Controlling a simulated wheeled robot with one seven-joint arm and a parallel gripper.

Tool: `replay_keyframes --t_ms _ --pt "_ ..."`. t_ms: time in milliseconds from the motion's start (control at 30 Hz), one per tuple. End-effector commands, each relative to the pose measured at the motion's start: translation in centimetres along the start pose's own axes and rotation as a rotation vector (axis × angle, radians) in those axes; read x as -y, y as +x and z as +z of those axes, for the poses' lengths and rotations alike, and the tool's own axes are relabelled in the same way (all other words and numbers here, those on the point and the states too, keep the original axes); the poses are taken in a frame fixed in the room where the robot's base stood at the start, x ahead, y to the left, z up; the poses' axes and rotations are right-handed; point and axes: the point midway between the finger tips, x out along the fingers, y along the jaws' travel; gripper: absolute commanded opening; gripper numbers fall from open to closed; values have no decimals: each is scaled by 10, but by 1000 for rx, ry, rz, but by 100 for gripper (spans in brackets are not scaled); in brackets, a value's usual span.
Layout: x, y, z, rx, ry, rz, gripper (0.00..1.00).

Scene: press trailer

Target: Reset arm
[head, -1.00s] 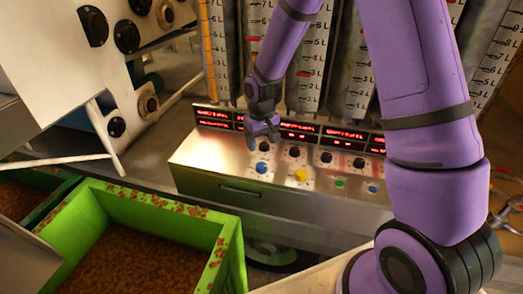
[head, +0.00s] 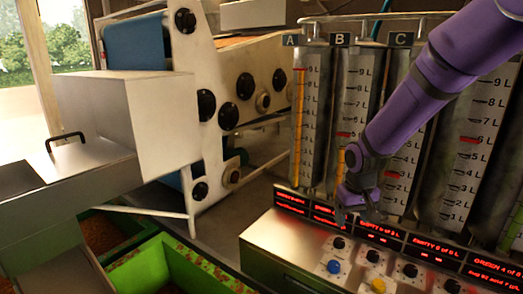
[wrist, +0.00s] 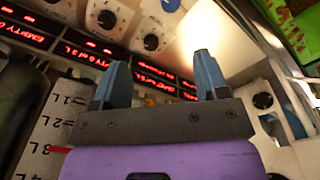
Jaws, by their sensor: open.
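My gripper (head: 357,215) hangs at the end of my purple arm in the head view, just above the control panel with red text displays, in front of the graduated cylinders. In the wrist view my gripper (wrist: 155,75) shows two blue fingers set wide apart with nothing between them. The control panel (head: 290,245) has black knobs, a blue button (head: 334,266) and a yellow button (head: 378,285). I cannot tell from the head view whether the fingertips touch the panel.
Cylinders marked A (head: 297,110), B (head: 345,95) and C (head: 399,70) stand behind the panel, with litre scales. A white press machine (head: 240,70) with black rollers stands left of them. Green bins (head: 150,268) with brown contents sit at the lower left.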

Motion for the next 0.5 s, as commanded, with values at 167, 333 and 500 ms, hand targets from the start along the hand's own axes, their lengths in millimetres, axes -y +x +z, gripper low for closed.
replay_keyframes --t_ms 167,333,500 --pt "-9 -58 25 -59 24 18 67" --pt "-15 -105 54 -112 46 28 67" --pt "-20 -145 88 -163 69 34 67"
